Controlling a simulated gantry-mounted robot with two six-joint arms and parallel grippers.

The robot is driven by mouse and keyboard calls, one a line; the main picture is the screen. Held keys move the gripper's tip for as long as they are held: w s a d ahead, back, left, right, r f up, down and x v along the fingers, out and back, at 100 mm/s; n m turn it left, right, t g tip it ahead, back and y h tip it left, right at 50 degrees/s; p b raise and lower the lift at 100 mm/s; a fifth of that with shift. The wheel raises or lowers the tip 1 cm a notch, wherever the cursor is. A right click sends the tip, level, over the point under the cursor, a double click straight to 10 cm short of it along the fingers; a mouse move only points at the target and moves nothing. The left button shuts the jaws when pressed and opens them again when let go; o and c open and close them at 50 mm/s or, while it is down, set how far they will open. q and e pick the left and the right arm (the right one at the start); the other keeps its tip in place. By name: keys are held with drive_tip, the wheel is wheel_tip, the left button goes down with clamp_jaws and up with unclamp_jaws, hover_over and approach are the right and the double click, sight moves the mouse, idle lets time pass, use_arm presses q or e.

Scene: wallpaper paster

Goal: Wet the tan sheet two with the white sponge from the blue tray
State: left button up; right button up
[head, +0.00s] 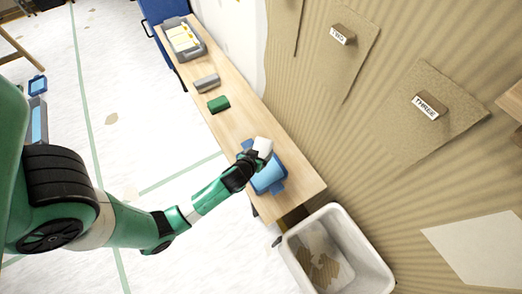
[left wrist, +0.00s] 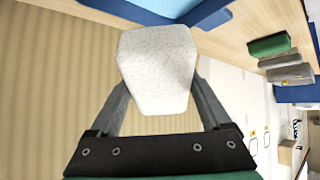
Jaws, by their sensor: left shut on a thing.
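My left gripper (head: 250,161) is shut on the white sponge (head: 263,146), just over the blue tray (head: 270,179) near the front end of the wooden bench. In the left wrist view the sponge (left wrist: 157,70) sits between both fingers, and part of the blue tray (left wrist: 205,12) shows behind it. I cannot tell whether the sponge touches the tray. The tan sheet two (head: 350,65) hangs on the ridged wall and bears a block labelled TWO (head: 342,34). My right gripper is not in view.
On the bench (head: 232,125) lie a green block (head: 218,104), a grey block (head: 206,83) and a grey-yellow tray (head: 183,39). A white bin (head: 352,241) with tan scraps stands at the bench's end. Sheet three (head: 425,115) hangs beside sheet two.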

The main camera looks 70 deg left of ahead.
use_arm(q)
drive_tip(key=shift+s+d+f, duration=0.2)
drive_tip(key=shift+f+b, duration=0.25)
drive_tip(key=shift+b, duration=0.1)
wheel_tip(320, 180, down, 8)
drive_tip(key=b, duration=0.7)
drive_tip(key=shift+f+b, duration=0.15)
drive_tip(key=shift+b, duration=0.25)
drive_tip(key=shift+f, duration=1.5)
drive_tip(key=shift+r, duration=0.1)
